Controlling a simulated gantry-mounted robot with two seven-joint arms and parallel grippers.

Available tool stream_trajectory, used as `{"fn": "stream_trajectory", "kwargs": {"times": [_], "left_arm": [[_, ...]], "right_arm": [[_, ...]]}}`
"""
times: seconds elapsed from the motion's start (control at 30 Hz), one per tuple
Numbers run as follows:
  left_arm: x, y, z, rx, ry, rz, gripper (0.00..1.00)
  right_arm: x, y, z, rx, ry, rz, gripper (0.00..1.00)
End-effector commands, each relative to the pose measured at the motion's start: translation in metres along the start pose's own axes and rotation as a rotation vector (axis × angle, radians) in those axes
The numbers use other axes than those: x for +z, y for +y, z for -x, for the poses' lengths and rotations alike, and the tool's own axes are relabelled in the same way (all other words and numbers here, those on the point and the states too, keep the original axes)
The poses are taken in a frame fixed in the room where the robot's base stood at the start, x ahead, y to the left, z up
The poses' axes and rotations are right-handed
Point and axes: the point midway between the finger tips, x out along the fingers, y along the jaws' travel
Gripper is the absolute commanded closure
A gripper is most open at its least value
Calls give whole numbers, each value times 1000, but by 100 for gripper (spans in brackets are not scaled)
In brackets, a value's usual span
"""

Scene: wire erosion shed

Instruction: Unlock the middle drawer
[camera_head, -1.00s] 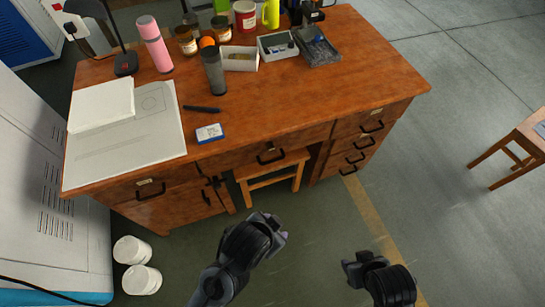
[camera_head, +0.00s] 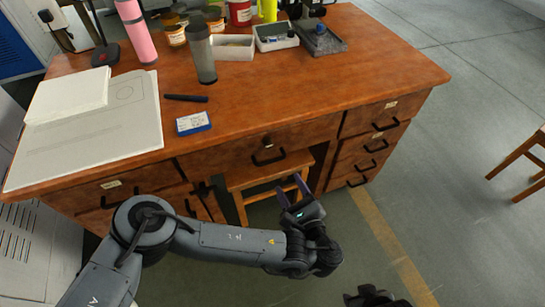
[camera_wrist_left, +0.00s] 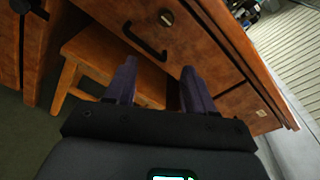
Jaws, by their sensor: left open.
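The middle drawer (camera_head: 231,158) is in the centre of the wooden desk's front and looks shut. It has a black bar handle (camera_head: 268,155) with a small round lock (camera_head: 267,141) above it. I cannot make out a key. My left gripper (camera_head: 290,187) is open and empty, in front of and below the drawer, with its purple-grey fingers pointing at the desk; they also show in the wrist view (camera_wrist_left: 159,66). My right gripper (camera_head: 372,297) is partly cut off at the bottom edge.
A wooden stool (camera_head: 262,172) stands under the middle drawer, close to my left gripper. Side drawers (camera_head: 366,150) with black handles are on the right. A blue-white box (camera_head: 193,123), a black pen (camera_head: 186,98) and a shaker bottle (camera_head: 203,58) stand or lie on the desktop.

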Motion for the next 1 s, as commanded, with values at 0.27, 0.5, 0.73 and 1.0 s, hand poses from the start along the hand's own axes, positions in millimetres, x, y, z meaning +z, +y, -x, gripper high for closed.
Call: {"fn": "stream_trajectory", "kwargs": {"times": [0.27,0.5,0.73,1.0], "left_arm": [[17,1,-37,-35,-120,-59,46],[19,1,-70,-32,-120,-56,46],[24,0,-106,-33,-117,-56,46],[28,-3,-131,-34,-116,-57,46]], "right_arm": [[4,-1,-14,0,1,0,57],[10,-1,-30,0,2,0,57],[15,-2,-47,0,2,0,57],[18,-2,-57,0,1,1,57]]}}
